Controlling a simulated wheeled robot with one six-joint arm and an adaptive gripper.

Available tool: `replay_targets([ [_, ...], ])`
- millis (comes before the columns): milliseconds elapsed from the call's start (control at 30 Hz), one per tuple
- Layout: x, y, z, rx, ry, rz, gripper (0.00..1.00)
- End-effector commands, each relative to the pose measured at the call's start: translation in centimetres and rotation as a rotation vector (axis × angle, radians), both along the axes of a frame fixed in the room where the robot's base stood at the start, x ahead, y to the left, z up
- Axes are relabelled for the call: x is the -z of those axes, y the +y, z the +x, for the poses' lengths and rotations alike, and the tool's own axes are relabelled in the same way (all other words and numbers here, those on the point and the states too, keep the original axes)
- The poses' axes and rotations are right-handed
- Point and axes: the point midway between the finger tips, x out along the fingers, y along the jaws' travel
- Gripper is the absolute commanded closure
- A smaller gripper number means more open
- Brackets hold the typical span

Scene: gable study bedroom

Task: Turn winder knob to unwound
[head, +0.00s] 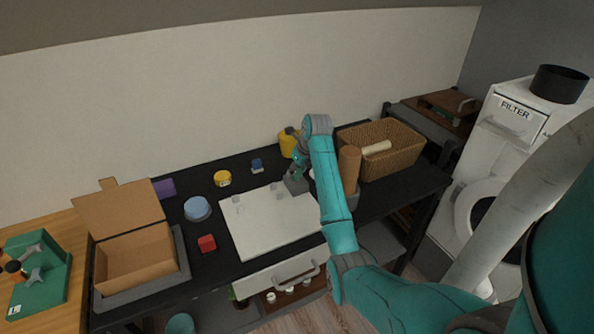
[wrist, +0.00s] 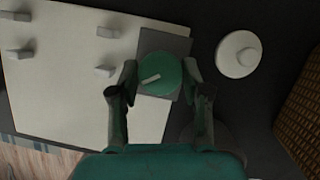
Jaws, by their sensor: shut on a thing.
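The winder knob (wrist: 158,78) is a round green dial with a white pointer mark, seen from above in the wrist view. The mark slants, its right end a little higher than its left. The knob sits on a square grey base (wrist: 170,44), which in the head view (head: 296,187) is at the right end of a white board. My gripper (wrist: 160,76) points down over it, shut on the knob with one finger at each side. In the head view my gripper (head: 297,172) and arm hide the knob. No readable end label shows by it.
The white board (head: 262,238) bears small grey blocks. A white round lid-like thing (wrist: 238,54) lies right of the knob. A wicker basket (head: 405,165), a brown cylinder (head: 349,165) and a yellow container (head: 286,143) stand close by. An open cardboard box (head: 135,260) is at left.

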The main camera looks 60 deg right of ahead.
Motion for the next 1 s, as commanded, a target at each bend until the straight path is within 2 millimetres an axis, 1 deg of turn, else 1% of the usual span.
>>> replay_targets([
  [167,0.00,-0.06,-0.03,-0.071,0.000,0.001,0.87],
  [367,-0.04,-0.19,-0.05,-0.218,0.000,0.002,0.87],
  [1000,-0.05,-0.46,0.05,-0.826,0.000,0.001,0.87],
])
